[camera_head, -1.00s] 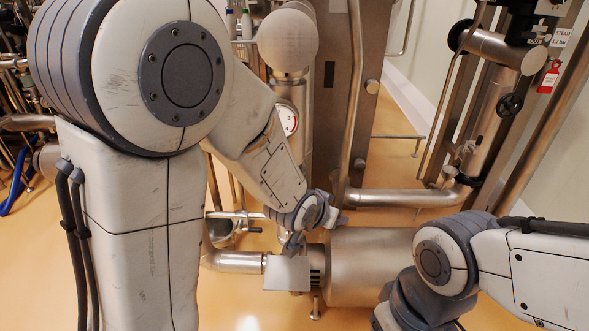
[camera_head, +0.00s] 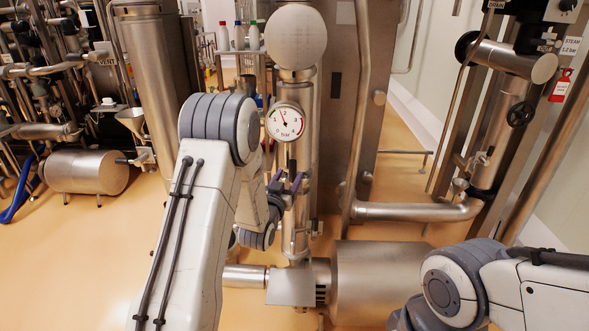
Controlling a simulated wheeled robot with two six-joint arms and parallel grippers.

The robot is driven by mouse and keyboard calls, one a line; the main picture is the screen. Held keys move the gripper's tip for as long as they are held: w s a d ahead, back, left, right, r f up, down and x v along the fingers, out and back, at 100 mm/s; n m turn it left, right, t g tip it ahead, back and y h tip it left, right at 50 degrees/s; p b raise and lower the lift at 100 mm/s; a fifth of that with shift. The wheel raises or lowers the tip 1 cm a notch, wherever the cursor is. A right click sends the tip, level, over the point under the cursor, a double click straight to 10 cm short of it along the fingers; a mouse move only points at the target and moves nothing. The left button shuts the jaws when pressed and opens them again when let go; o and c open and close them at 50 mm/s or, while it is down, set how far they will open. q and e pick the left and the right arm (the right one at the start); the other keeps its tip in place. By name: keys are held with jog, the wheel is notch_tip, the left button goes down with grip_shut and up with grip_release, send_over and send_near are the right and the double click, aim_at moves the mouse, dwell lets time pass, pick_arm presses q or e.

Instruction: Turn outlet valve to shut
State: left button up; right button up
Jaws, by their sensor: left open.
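My left gripper (camera_head: 286,182) is open, its two dark fingers spread in front of the vertical steel pipe just below the round pressure gauge (camera_head: 286,121). A slim upright metal part (camera_head: 293,232) shows on the pipe below the fingers; I cannot tell whether it is the outlet valve's handle. No label marks the outlet valve, and my left arm hides part of this area. I cannot tell whether the fingers touch anything. My right arm comes in at the lower right, with its gripper out of view.
A steel cylinder (camera_head: 377,282) lies at the foot of the pipe. A black handwheel (camera_head: 520,114) and a red tag (camera_head: 562,86) are at the right. Bottles (camera_head: 238,36) stand on a shelf behind. Open floor lies at the left.

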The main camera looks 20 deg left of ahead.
aim_at(292, 172)
pick_arm(q)
jog(key=shift+w+a, duration=0.15)
jog(key=shift+w, duration=2.2)
jog(key=shift+c, duration=0.3)
grip_shut()
